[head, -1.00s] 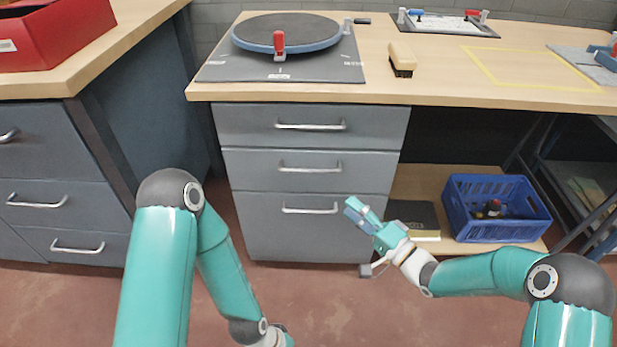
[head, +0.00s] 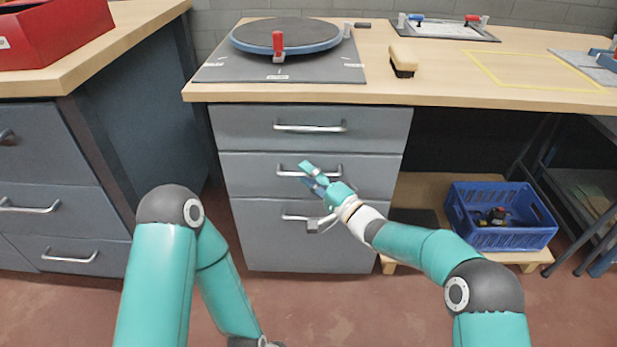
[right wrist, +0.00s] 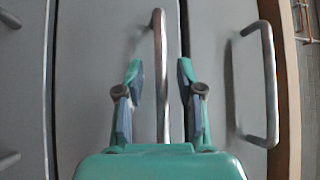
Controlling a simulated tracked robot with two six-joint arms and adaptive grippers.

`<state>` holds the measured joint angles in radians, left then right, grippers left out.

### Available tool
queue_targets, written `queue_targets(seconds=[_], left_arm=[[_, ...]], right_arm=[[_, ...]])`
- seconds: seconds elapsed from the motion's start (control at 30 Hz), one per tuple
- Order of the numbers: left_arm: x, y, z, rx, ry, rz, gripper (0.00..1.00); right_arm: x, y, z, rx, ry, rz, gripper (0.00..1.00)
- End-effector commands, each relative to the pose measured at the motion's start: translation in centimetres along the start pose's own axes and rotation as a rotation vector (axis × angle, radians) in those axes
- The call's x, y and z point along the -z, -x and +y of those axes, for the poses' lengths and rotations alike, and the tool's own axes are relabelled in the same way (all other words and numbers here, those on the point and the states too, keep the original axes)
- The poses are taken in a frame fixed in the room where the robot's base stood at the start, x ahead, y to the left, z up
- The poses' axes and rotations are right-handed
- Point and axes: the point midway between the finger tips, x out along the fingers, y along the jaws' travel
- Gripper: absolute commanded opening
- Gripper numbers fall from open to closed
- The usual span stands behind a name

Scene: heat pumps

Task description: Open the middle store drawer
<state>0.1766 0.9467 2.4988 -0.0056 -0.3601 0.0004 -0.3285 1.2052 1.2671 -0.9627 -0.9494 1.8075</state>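The middle drawer (head: 240,173) of the grey unit under the bench is closed, with a metal bar handle (head: 328,170). My right gripper (head: 306,173) is in front of this handle. In the right wrist view the right gripper (right wrist: 160,85) is open, and the middle handle (right wrist: 160,60) runs between its two fingers, apart from both. The fingers hide part of the handle in the head view. My left arm hangs low at the lower left; its gripper is out of the picture.
The top drawer (head: 240,127) and bottom drawer (head: 250,240) are closed. A turntable (head: 285,33) stands on the bench above. A blue crate (head: 510,240) sits on a low shelf at right. Another drawer unit (head: 70,220) stands at left. The floor in front is clear.

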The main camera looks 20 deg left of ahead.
Motion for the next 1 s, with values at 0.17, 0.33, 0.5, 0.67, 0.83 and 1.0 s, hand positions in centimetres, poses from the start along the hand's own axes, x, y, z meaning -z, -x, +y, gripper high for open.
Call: queue_targets(seconds=[0.17, 0.33, 0.5, 0.67, 0.83, 1.0], left_arm=[[0.0, 0.0, 0.0, 0.0, 0.0, 0.0, 0.73], [0.0, 0.0, 0.0, 0.0, 0.0, 0.0, 0.73], [0.0, 0.0, 0.0, 0.0, 0.0, 0.0, 0.73], [0.0, 0.0, 0.0, 0.0, 0.0, 0.0, 0.73], [0.0, 0.0, 0.0, 0.0, 0.0, 0.0, 0.73], [0.01, 0.08, 0.03, 0.0, 0.0, 0.0, 0.73]], right_arm=[[0.0, -0.07, 0.0, 0.0, 0.0, 0.0, 0.37], [-0.02, -0.06, 0.02, -0.001, 0.0, -0.001, 0.21], [-0.04, -0.06, 0.05, -0.001, 0.0, -0.001, 0.0], [-0.05, -0.05, 0.11, -0.002, -0.001, -0.001, 0.0], [-0.06, -0.04, 0.17, -0.003, -0.001, -0.001, 0.0], [0.0, 0.11, 0.21, -0.005, -0.002, -0.001, 0.0]])
